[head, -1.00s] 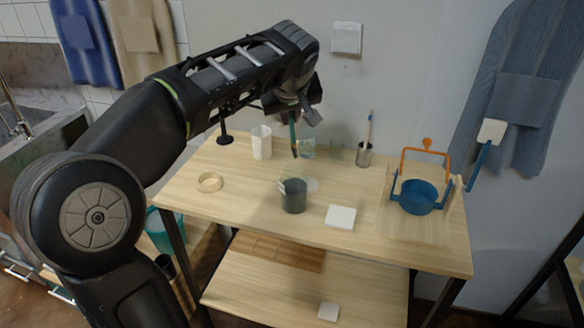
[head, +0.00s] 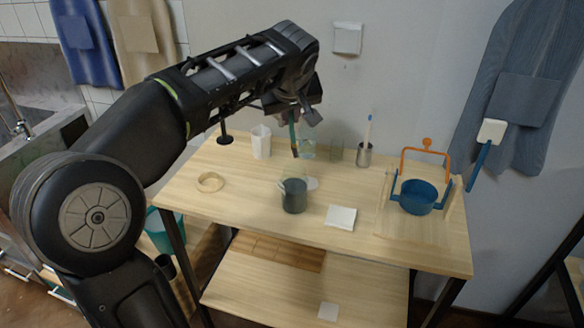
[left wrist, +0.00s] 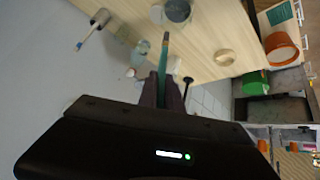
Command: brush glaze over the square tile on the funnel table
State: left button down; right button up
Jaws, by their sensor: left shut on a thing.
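A white square tile (head: 340,217) lies flat on the wooden table (head: 240,196), right of a dark grey jar (head: 294,197). My left gripper (head: 294,113) is shut on a brush with a green handle (head: 292,134), held over the back of the table with its dark tip down. In the left wrist view the brush (left wrist: 164,52) sticks out from between the fingers (left wrist: 161,90). The brush is apart from the tile and jar. My right gripper is not in view.
A white cup (head: 261,142), a metal cup (head: 364,156) with a brush and clear glasses stand at the back. A ring (head: 210,182) lies at left.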

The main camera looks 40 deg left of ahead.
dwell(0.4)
pick_arm(q)
jog(key=shift+r+p, duration=1.4)
jog(key=shift+r, duration=0.6)
